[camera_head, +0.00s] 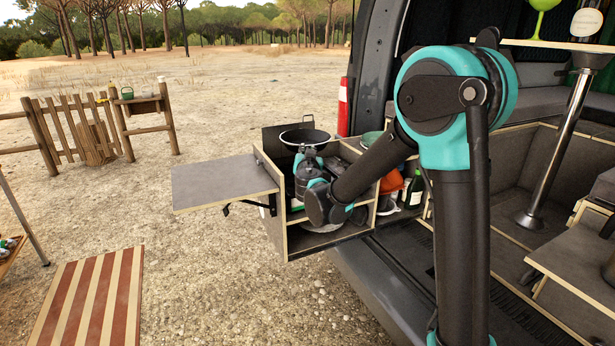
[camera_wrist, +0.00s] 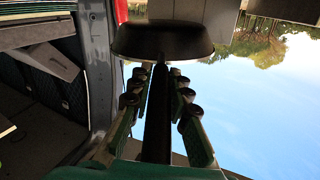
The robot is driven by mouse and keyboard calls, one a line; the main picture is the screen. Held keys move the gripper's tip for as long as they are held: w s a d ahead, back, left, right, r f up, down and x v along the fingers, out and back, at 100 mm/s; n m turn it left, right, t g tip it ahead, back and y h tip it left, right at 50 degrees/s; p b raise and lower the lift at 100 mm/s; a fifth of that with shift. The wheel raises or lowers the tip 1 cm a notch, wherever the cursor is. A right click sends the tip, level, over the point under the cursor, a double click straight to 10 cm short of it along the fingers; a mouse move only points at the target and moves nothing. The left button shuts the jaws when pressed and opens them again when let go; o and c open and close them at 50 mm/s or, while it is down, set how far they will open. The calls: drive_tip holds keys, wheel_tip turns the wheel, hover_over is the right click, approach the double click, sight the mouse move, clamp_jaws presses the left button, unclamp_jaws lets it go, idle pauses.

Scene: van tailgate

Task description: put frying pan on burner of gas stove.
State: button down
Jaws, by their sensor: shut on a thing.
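The dark frying pan (camera_head: 305,137) is held up over the open kitchen box at the van's tailgate and looks about level. In the wrist view the pan (camera_wrist: 162,40) is at the top, with its handle running down between my fingers. My gripper (camera_head: 307,153) is shut on the handle; both fingers show beside it in the wrist view (camera_wrist: 157,95). The gas stove appears to lie in the box below, with a dark upright panel (camera_head: 275,136) behind it. My gripper and arm hide most of the stove, and its burners cannot be made out.
A grey side shelf (camera_head: 222,183) folds out to the left of the box and is bare. To the right are a green bowl (camera_head: 371,139), an orange item (camera_head: 391,182) and a dark bottle (camera_head: 415,190). The van's door pillar (camera_head: 372,65) stands close behind.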

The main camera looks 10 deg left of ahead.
wheel_tip(320, 180, down, 10)
drive_tip(key=shift+r, duration=0.15)
idle(0.4)
drive_tip(key=c, duration=1.4)
unclamp_jaws()
drive_tip(key=shift+c, duration=0.2)
